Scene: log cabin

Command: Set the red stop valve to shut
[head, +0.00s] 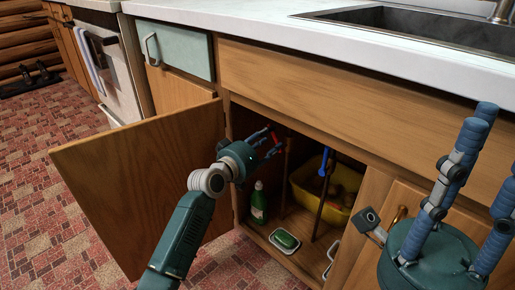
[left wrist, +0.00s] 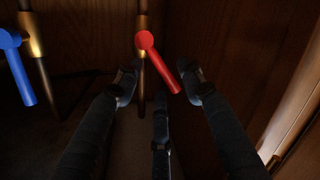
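The red stop valve (head: 273,133) is inside the open under-sink cupboard, partly hidden by my left gripper (head: 268,146). In the left wrist view its red lever (left wrist: 158,62) sits on a vertical copper pipe and slants down to the right, at an angle to the pipe. The left gripper (left wrist: 159,82) is open, its fingers on both sides of the lever with gaps visible; I cannot tell whether any finger touches it. My right gripper (head: 440,165) is open and empty, fingers spread, in front of the counter at right.
A blue valve lever (left wrist: 19,68) is on a neighbouring pipe. The cupboard also holds a yellow basin (head: 345,190), a green bottle (head: 259,205) and a green sponge on a dish (head: 285,239). The open wooden door (head: 130,185) stands left of my arm.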

